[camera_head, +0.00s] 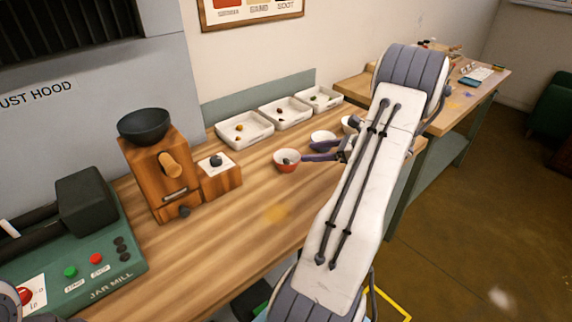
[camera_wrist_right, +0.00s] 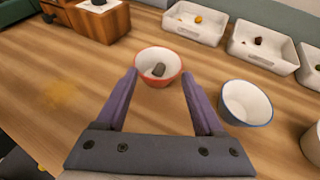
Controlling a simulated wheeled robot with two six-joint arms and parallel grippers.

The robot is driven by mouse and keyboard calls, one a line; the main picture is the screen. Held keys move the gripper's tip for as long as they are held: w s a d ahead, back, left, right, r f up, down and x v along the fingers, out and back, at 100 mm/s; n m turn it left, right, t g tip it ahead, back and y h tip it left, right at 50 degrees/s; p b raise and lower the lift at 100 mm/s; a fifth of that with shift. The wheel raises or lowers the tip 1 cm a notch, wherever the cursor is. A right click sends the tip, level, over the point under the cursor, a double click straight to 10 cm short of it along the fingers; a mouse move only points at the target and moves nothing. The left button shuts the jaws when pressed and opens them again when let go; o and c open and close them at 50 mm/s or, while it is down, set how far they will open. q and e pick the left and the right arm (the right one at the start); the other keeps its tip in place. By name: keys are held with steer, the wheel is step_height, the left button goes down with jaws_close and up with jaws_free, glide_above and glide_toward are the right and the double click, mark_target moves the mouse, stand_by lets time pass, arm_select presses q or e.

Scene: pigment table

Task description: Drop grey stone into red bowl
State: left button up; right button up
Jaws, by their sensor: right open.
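The red bowl (camera_head: 287,167) stands on the wooden table; it is white inside with a red rim, and it also shows in the right wrist view (camera_wrist_right: 172,79). My right gripper (camera_wrist_right: 160,76) is open, with a purple finger at each side of the bowl's near edge in the right wrist view. In the head view the right gripper (camera_head: 310,151) is just right of the bowl, partly hidden by my arm. My left gripper is not in view.
A blue-rimmed white bowl (camera_wrist_right: 247,104) stands close right of the red bowl. White trays (camera_head: 244,130) with small stones line the back. A wooden grinder (camera_head: 165,172) and a green jar mill (camera_head: 85,255) stand at left. The front table middle is clear.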

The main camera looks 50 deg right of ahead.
steer(key=v, duration=0.5)
steer(key=shift+s, duration=0.15)
